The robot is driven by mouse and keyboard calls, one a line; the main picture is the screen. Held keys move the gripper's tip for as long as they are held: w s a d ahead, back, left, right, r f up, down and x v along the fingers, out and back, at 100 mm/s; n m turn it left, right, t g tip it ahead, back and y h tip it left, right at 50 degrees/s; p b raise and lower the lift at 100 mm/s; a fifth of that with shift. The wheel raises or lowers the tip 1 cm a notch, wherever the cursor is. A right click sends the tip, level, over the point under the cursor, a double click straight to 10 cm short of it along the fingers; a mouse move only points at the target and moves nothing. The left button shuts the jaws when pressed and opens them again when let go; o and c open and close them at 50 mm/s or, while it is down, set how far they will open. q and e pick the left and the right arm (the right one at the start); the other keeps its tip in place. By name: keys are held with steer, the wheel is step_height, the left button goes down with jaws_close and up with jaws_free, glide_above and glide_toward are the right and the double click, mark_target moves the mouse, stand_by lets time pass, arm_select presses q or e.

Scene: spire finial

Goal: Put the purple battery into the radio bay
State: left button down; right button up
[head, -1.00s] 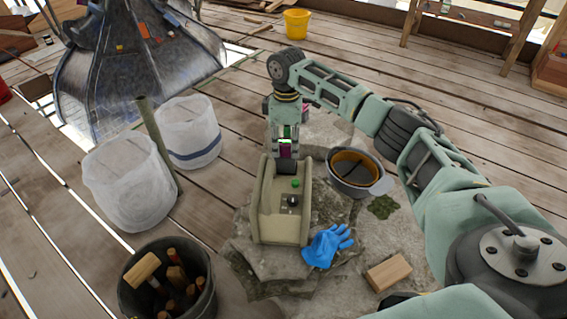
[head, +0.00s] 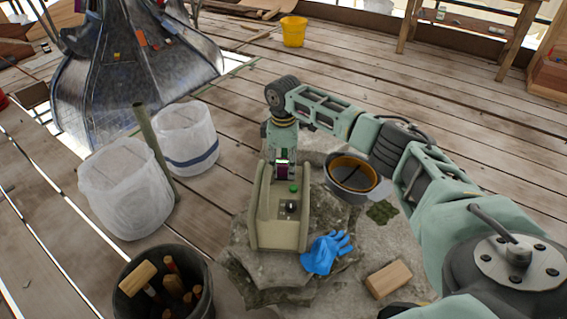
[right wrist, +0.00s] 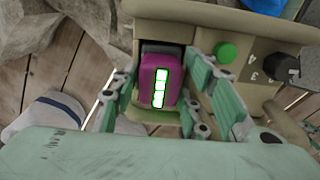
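In the head view the battery (head: 281,171) is upright at the back of the beige radio (head: 277,233). Its far end is at the dark bay opening (right wrist: 166,48) in the right wrist view. How deep it sits is hidden. The right gripper (head: 281,153) points down from above. The radio has a green button (right wrist: 225,53) and a dark knob (right wrist: 281,67). My left gripper is not in view.
The radio stands on a stone slab (head: 240,262) with a blue glove (head: 325,252) beside it. White sacks (head: 126,196) and a tool bucket (head: 135,305) are to the left.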

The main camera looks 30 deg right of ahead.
steer(key=shift+o, duration=0.9)
steer(key=shift+r, duration=0.1)
steer(key=shift+r, duration=0.4)
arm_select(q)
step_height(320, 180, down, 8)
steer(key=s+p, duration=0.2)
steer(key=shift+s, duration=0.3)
arm_select(e)
step_height(320, 180, up, 11)
steer(key=shift+r, duration=0.15)
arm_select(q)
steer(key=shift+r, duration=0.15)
